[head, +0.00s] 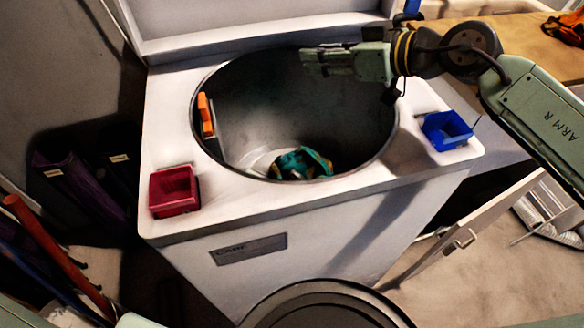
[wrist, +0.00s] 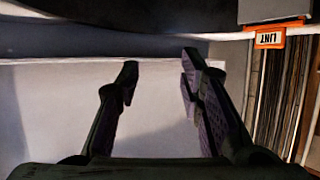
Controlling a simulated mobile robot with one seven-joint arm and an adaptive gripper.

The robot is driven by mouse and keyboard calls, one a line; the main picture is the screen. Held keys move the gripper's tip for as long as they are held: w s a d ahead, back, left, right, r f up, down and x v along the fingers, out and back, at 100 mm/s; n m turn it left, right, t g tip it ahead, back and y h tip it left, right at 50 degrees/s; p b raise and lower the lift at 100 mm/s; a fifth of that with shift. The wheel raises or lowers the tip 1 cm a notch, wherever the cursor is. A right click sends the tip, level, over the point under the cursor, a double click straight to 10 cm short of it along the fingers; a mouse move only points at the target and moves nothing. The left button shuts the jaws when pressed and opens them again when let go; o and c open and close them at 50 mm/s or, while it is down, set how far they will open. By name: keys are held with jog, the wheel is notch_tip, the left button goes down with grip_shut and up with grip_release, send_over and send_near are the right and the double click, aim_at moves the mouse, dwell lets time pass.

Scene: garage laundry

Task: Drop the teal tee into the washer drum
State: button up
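The teal tee (head: 303,162) lies crumpled at the bottom of the washer drum (head: 255,100), near the front side, with an orange patch showing on it. My gripper (head: 308,60) is over the back right part of the drum opening, pointing left, well above and apart from the tee. In the wrist view my gripper (wrist: 160,68) has its two fingers spread with nothing between them. The tee does not show in the wrist view.
An orange lint piece (head: 206,115) sits at the drum's left rim; its label reads LINT in the wrist view (wrist: 280,38). A red bin (head: 174,192) is on the washer top's front left, a blue bin (head: 447,130) on its right. The raised lid (head: 260,25) stands behind.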

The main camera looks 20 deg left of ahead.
dwell(0.3)
jog(key=v, duration=1.2)
jog(key=shift+s, duration=0.1)
